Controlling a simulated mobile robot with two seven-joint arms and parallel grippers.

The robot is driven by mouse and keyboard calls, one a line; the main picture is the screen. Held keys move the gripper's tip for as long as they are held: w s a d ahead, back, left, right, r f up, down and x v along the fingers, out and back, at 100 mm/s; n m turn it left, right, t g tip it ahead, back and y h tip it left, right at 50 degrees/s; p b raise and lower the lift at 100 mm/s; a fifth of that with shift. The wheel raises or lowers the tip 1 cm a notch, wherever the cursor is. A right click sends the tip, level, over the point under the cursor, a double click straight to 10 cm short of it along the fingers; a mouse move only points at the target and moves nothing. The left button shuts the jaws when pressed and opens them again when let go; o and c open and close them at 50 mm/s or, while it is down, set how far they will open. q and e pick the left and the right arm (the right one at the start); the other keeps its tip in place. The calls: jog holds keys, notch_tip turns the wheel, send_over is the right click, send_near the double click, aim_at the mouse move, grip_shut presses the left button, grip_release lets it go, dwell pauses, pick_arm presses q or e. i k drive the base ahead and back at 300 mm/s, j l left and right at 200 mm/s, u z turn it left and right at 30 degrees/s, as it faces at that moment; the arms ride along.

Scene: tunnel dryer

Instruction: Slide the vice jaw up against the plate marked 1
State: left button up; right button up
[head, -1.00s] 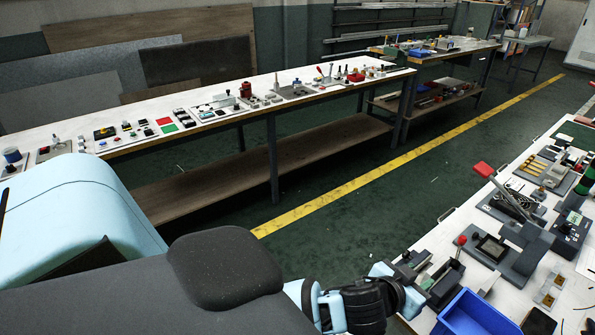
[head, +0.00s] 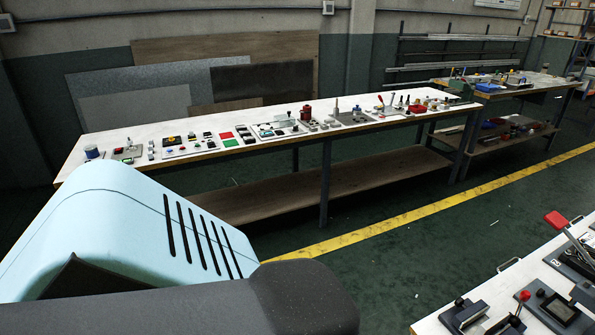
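I cannot make out the vice jaw or the plate marked 1 in the head view. No marking 1 is readable at this distance. A grey device with a dark knob (head: 464,313) and a dark framed fixture (head: 558,312) stand on the near right bench (head: 497,291), partly cut off by the picture edge. I cannot tell whether either belongs to the vice. Neither of my grippers is in view.
A long white-topped bench (head: 72,166) across the back holds several small items, including red and green squares (head: 231,142) and a red device (head: 306,112). Another bench (head: 500,95) stands behind it at right. Green floor with a yellow line (head: 415,213) lies clear between the benches.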

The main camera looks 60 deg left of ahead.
aim_at(462, 319)
jog(key=j+z, duration=0.2)
jog(key=j, duration=0.55)
jog(key=j+z, duration=0.2)
jog(key=j, duration=0.5)
jog(key=k+j+z, duration=0.15)
jog(key=j, duration=0.55)
jog(key=i+j, duration=0.05)
